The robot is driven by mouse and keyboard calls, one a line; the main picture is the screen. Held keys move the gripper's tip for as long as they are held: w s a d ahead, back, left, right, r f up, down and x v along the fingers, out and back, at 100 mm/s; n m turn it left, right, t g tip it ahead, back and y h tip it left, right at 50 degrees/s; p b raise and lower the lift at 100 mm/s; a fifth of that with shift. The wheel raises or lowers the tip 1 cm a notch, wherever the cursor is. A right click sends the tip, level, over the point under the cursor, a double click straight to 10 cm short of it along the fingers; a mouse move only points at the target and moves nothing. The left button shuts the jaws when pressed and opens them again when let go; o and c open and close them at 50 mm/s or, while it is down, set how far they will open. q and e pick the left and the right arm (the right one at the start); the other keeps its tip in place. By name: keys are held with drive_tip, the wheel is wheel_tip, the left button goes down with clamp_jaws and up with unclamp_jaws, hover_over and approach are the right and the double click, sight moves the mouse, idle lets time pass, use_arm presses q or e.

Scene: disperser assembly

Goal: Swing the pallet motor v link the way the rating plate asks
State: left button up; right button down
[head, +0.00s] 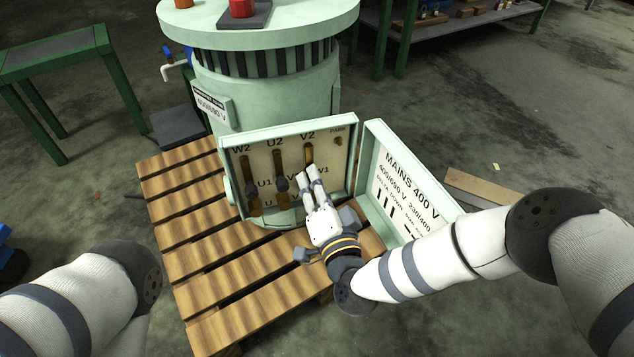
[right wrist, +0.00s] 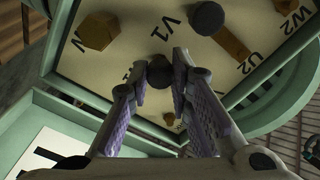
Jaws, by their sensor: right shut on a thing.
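The open terminal box (head: 238,212) on the pale green motor (head: 300,90) has brass links running down from the W2, U2 and V2 marks. The V link (head: 309,154) shows only its upper part; my right gripper hides the rest. My right gripper (head: 311,177) is shut on its dark knob (right wrist: 160,74), near the V1 mark in the right wrist view. The U link's dark knob (head: 281,185) and the W link (head: 247,175) stand to the left, both links upright. The rating plate (head: 210,106) on the motor reads 400/690 V. My left gripper is out of view.
The opened lid (head: 372,135) at the right reads MAINS 400 V, with link diagrams partly hidden by my right arm. A brass PARK post (head: 338,141) is in the box's upper right. The motor stands on a wooden pallet (head: 180,205); a green table (head: 55,55) is left.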

drive_tip(key=shift+s+a, duration=0.1)
idle(0.3)
drive_tip(key=c, duration=1.4)
unclamp_jaws()
drive_tip(key=shift+c, duration=0.2)
drive_tip(key=v, duration=1.2)
